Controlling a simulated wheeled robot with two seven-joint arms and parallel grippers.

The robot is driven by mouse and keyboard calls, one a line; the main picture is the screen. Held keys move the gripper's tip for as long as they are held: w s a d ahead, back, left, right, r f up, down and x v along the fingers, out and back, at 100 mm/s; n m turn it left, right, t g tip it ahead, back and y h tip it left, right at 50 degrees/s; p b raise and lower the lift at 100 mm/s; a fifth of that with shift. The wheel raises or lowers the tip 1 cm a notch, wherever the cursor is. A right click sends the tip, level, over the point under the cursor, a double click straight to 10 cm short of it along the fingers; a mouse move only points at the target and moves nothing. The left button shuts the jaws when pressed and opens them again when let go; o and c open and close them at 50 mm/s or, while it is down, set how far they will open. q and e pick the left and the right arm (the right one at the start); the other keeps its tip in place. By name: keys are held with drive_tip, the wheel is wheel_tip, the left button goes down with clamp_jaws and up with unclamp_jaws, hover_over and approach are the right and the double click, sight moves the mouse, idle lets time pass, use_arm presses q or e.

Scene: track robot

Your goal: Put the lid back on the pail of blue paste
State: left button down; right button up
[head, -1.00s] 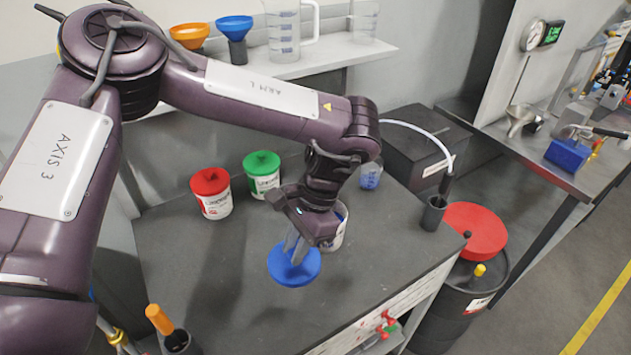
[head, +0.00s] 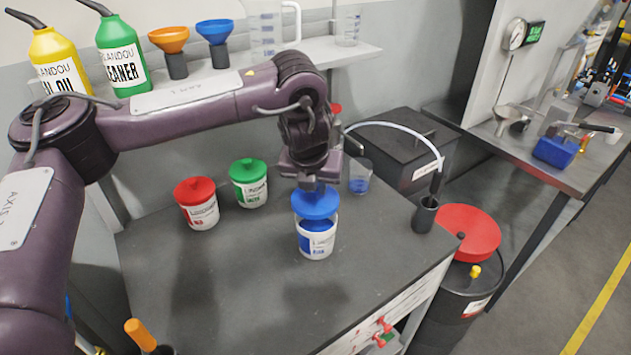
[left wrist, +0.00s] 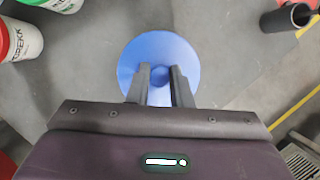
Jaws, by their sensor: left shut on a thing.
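The blue lid (head: 315,204) is level and held by my left gripper (head: 311,184). In the left wrist view the fingers (left wrist: 160,78) close on the small knob at the middle of the lid (left wrist: 158,46). The white pail of blue paste (head: 316,244) stands upright on the dark bench, directly below the lid. A strip of blue paste and the pail's near rim show under the lid's front edge, so the lid appears slightly above the pail. The far rim is hidden. In the left wrist view the lid covers the pail. My right gripper is not in view.
A red-lidded pail (head: 197,206) and a green-lidded pail (head: 249,185) stand left on the bench (head: 240,285). A clear beaker (head: 360,177) stands close behind right. A dark cup (head: 425,215) is at the right edge. The bench front is clear.

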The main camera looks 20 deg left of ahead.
sight(314, 198)
use_arm(q)
drive_tip(key=shift+w+a+r+m+h, duration=0.1)
drive_tip(key=shift+w+r+m+h, duration=0.2)
drive_tip(key=shift+m, duration=0.6)
drive_tip(key=shift+w+f+b, duration=0.1)
drive_tip(key=shift+f+b, duration=1.1)
drive_tip(key=shift+f, duration=0.2)
drive_tip(key=shift+f+b, duration=0.7)
drive_tip(key=shift+f, duration=0.2)
drive_tip(key=shift+f+b, duration=0.5)
drive_tip(key=shift+f, duration=0.45)
drive_tip(key=shift+w+r+p, duration=0.1)
drive_tip(key=shift+p, duration=0.2)
drive_tip(key=shift+f, duration=0.2)
